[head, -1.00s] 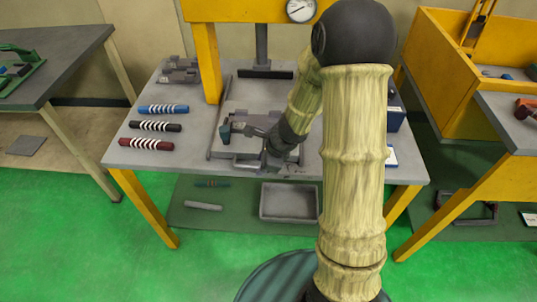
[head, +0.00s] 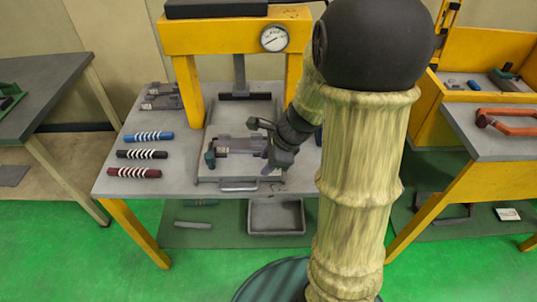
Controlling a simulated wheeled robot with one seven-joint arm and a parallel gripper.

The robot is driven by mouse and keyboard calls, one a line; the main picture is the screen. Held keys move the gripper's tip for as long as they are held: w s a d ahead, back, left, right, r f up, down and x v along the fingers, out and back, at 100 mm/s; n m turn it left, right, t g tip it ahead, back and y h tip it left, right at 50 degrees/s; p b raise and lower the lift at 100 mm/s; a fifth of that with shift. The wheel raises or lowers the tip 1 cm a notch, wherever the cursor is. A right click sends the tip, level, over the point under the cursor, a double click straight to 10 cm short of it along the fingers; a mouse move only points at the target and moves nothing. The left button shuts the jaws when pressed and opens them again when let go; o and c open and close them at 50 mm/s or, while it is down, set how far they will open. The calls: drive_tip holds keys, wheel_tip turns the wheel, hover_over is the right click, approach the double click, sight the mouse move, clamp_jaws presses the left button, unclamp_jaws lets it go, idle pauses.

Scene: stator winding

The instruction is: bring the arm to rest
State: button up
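My arm (head: 362,180), with pale bamboo-like links and dark joints, rises at right of centre in the head view and hides part of the table. My gripper (head: 262,140) is at the right end of a grey fixture (head: 235,146) on the press plate. It is small and partly overlaps the fixture, so I cannot tell whether its fingers are open or shut, or whether it touches the fixture.
A yellow press (head: 186,42) with a gauge (head: 274,38) stands over the grey table (head: 112,184). Blue (head: 148,136), black (head: 142,154) and dark red (head: 134,173) striped rods lie at left. A tray (head: 276,232) sits below. A yellow-framed bench (head: 440,180) stands at right.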

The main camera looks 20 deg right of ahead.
drive_tip(key=shift+d+r, duration=0.1)
drive_tip(key=shift+r, duration=0.15)
idle(0.3)
drive_tip(key=s+a+r+n+h+p, duration=0.1)
drive_tip(key=s+n, duration=0.3)
drive_tip(key=n, duration=0.6)
drive_tip(key=s+a+r+n+h+p, duration=0.1)
drive_tip(key=s+r+n+h+p, duration=0.1)
drive_tip(key=n, duration=0.9)
wheel_tip(320, 180, up, 2)
drive_tip(key=s+p, duration=0.1)
drive_tip(key=s, duration=0.2)
drive_tip(key=shift+r+g+h, duration=0.15)
drive_tip(key=shift+g+h, duration=0.25)
drive_tip(key=shift+w, duration=0.15)
drive_tip(key=shift+s+d, duration=0.1)
drive_tip(key=shift+s, duration=0.1)
drive_tip(key=shift+o, duration=0.3)
drive_tip(key=shift+w, duration=0.15)
